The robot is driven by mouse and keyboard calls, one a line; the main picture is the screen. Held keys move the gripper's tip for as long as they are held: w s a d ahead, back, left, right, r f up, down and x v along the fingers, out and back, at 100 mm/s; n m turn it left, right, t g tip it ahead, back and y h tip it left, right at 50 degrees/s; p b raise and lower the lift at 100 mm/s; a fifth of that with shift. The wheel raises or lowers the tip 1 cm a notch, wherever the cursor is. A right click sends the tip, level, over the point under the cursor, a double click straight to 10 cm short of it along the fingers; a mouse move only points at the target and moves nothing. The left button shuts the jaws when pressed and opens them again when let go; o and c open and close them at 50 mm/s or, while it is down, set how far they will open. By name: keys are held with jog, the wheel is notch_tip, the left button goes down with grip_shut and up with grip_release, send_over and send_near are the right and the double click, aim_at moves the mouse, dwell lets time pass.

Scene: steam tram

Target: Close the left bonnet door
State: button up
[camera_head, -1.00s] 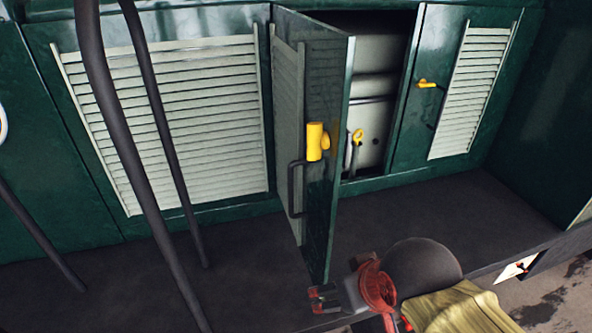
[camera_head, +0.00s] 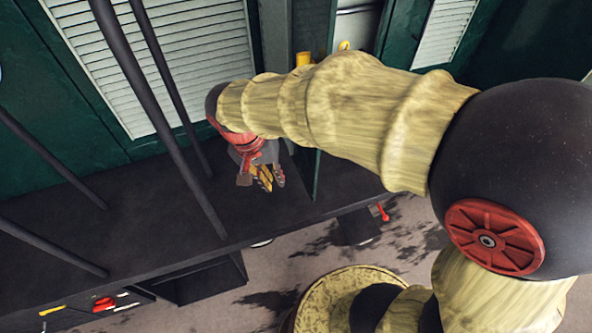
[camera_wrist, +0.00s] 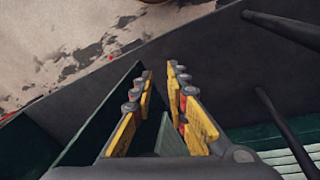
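The left bonnet door (camera_head: 312,30) is dark green and stands swung outward from its opening. My arm hides its middle in the head view; its lower edge shows below the arm. Part of a yellow handle (camera_head: 303,58) shows just above my arm. My gripper (camera_head: 264,178) is left of the door's lower part, pointing down over the dark ledge. In the wrist view its yellow-padded fingers (camera_wrist: 165,90) are apart. A dark green panel, apparently the door (camera_wrist: 98,122), stands left of them. A grey-green strip (camera_wrist: 170,135) shows between the fingers; whether it touches them I cannot tell.
Dark upright rails (camera_head: 150,110) stand left of my gripper, in front of the louvred panel (camera_head: 165,60). The dark ledge (camera_head: 120,215) runs below the doors. The right door (camera_head: 408,40) appears shut. Tools lie at the lower left.

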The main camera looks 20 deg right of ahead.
jog(key=w+m, duration=0.1)
jog(key=m, duration=0.1)
jog(key=w+m+h, duration=0.1)
jog(key=m, duration=0.2)
jog(key=w+m, duration=0.1)
jog(key=m, duration=0.2)
jog(key=shift+w+a+r, duration=0.15)
jog(key=shift+w+r, duration=0.25)
grip_shut()
jog(key=d+f+m, duration=0.5)
jog(key=d+f, duration=0.3)
jog(key=shift+d+f+h+p, duration=0.2)
jog(key=shift+f+h+p, duration=0.1)
jog(key=shift+h, duration=0.1)
jog(key=shift+d, duration=0.1)
